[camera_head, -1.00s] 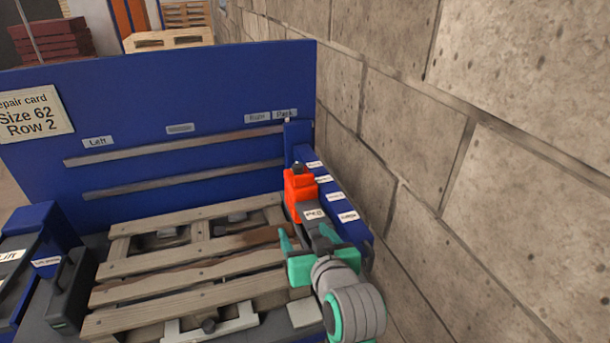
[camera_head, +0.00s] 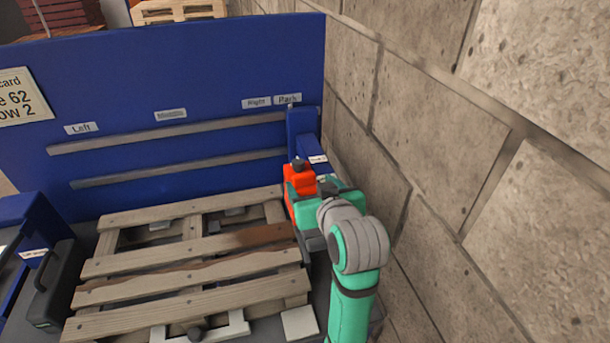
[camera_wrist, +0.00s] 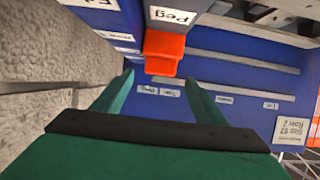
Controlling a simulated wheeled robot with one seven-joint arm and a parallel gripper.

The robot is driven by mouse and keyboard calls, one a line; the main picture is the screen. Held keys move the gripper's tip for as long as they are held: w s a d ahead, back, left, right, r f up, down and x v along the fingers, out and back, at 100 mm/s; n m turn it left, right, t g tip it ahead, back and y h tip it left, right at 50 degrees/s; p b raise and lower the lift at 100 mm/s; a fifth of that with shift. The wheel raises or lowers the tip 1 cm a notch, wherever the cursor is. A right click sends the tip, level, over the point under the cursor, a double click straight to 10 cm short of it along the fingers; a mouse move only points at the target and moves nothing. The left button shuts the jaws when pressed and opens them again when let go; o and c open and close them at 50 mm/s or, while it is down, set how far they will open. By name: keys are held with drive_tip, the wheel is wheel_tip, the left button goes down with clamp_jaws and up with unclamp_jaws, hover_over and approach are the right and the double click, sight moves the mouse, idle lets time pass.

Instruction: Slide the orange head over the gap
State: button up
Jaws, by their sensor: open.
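The orange head (camera_head: 300,182) is at the right end of the blue back panel, under the Park label (camera_head: 287,99) and by the right end of the pallet (camera_head: 180,298). Gaps show between the pallet's boards. My gripper (camera_head: 328,188) is close to the head on its right, partly hidden by my wrist. In the wrist view the orange head (camera_wrist: 163,52) lies just beyond and between the two open green fingers (camera_wrist: 160,83). I cannot tell whether the fingers touch the head.
The blue panel (camera_head: 170,80) carries two grey rails (camera_head: 170,133) and labels Left, Middle, Right and Park. A stone wall (camera_head: 450,150) stands close on the right. A dark case (camera_head: 55,285) is left of the pallet.

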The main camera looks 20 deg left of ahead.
sight(305, 179)
drive_tip(key=x, duration=0.7)
